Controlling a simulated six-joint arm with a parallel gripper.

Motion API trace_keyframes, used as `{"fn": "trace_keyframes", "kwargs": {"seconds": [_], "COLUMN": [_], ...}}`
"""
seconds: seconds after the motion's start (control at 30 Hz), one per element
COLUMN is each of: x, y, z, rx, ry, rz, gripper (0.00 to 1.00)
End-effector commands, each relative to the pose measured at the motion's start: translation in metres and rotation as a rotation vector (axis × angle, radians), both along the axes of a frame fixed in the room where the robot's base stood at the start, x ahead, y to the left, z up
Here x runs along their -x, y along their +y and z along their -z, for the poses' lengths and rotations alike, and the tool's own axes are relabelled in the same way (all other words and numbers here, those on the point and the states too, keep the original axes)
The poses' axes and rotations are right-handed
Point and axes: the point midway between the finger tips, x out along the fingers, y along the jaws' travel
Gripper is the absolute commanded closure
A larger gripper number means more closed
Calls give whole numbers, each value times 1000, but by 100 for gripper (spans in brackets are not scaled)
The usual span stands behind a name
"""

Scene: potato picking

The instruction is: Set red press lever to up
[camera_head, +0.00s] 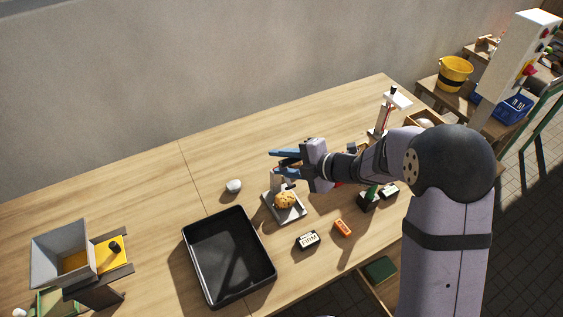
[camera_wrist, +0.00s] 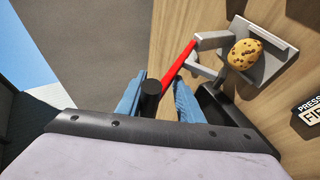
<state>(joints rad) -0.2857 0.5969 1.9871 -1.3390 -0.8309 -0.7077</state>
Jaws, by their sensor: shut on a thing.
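The red press lever (camera_wrist: 178,66) shows in the wrist view, running from the grey press frame down to a black knob (camera_wrist: 150,95) at its end. My gripper (camera_head: 283,163) has blue fingers, which also show in the wrist view (camera_wrist: 157,100), one on each side of the knob. It is shut on the knob end of the lever. The press (camera_head: 270,206) has a grey plate with a speckled yellow potato (camera_head: 286,200) on it; the potato also shows in the wrist view (camera_wrist: 246,54). In the head view the lever is hidden around my gripper.
A black tray (camera_head: 187,243) stands left of the press, with a pale round object (camera_head: 234,186) behind it. A lettered sign (camera_head: 307,240) and an orange block (camera_head: 343,228) lie in front. A grey bin (camera_head: 60,241) stands far left. The table's back left is clear.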

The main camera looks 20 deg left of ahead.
Motion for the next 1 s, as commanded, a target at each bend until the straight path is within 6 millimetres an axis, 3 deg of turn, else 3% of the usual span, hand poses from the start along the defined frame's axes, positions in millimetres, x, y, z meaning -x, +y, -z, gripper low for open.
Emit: {"fn": "trace_keyframes", "kwargs": {"seconds": [0.03, 0.07, 0.47, 1.0], "x": [-11, -11, -11, -8], "y": [-1, -1, -2, -21], "z": [-9, -9, -12, -40], "rx": [-8, -8, -10, -11], "ry": [-26, -26, -27, -27], "rz": [17, 17, 16, 14], "gripper": [100, 68, 68, 68]}}
